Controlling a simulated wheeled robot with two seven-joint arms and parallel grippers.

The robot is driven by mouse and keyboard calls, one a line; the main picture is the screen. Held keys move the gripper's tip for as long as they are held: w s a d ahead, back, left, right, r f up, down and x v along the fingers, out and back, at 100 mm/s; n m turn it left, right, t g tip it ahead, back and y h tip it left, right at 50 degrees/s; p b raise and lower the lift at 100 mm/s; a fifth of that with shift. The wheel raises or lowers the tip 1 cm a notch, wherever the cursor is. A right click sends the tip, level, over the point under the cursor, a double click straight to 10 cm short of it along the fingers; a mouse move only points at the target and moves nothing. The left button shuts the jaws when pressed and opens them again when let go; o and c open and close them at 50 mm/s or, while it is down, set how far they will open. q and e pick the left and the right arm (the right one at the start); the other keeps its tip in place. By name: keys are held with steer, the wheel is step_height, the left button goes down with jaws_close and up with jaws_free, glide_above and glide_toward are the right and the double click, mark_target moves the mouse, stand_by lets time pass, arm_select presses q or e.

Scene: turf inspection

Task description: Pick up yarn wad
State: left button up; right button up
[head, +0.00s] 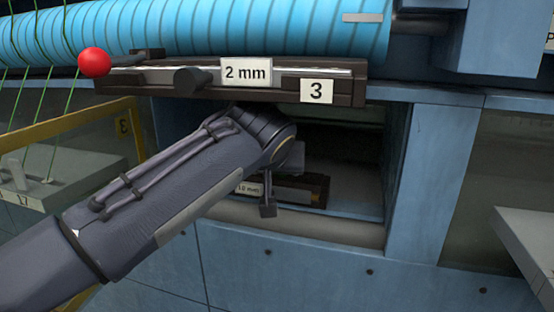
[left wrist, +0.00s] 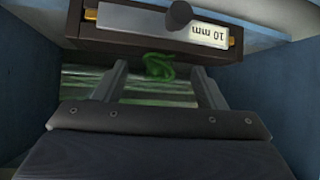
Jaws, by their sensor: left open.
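A green yarn wad (left wrist: 160,67) shows in the left wrist view, low in the recess and just below the dark front of a 10 mm unit (left wrist: 150,42). My left gripper (left wrist: 162,84) is open, with one finger on each side of the wad in the picture; I cannot tell whether either touches it. In the head view my left arm reaches into the recess under the 2 mm bar, and the wad is hidden there. My right gripper is in neither view.
The dark bar labelled 2 mm (head: 205,75) and 3, with a red ball (head: 94,62) at its left end, hangs above my arm. Blue walls (head: 432,165) bound the recess. A light blue ribbed roll (head: 230,28) lies above. A grey shelf (head: 525,235) juts in at right.

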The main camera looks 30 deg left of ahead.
arm_select(q)
steer(key=w+a, duration=0.1)
steer(key=w, duration=0.1)
steer(key=w+p, duration=0.1)
steer(key=w+a+p, duration=0.1)
steer(key=w, duration=0.1)
steer(key=shift+w+a+f, duration=0.25)
steer(key=shift+w+a, duration=0.05)
steer(key=shift+w+f, duration=0.15)
steer(key=shift+c, duration=0.4)
steer(key=c, duration=1)
